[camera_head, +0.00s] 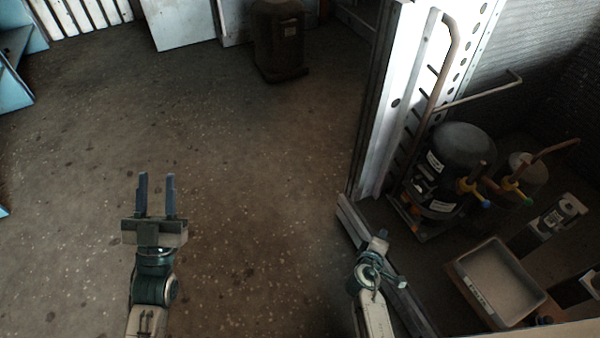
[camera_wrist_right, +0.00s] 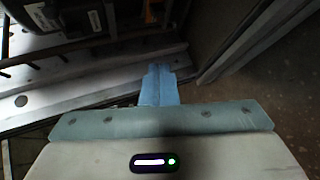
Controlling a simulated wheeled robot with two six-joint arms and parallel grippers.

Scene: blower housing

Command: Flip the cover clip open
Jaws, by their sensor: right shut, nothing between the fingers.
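I cannot make out the cover clip in either view. My right gripper (camera_head: 382,234) is low in the head view, beside the metal frame of an open unit (camera_head: 349,222). In the right wrist view its blue fingers (camera_wrist_right: 160,72) are together and hold nothing. They point toward the unit's perforated metal rail (camera_wrist_right: 100,72), and I cannot tell whether they touch it. My left gripper (camera_head: 157,190) is over bare floor at the left, its two blue fingers apart and empty.
Inside the unit stand a black cylindrical compressor (camera_head: 462,147), copper pipes (camera_head: 441,75) and a shallow white-rimmed tray (camera_head: 463,278). A dark canister (camera_head: 279,40) stands on the floor at the back. The speckled floor (camera_head: 240,150) between is clear.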

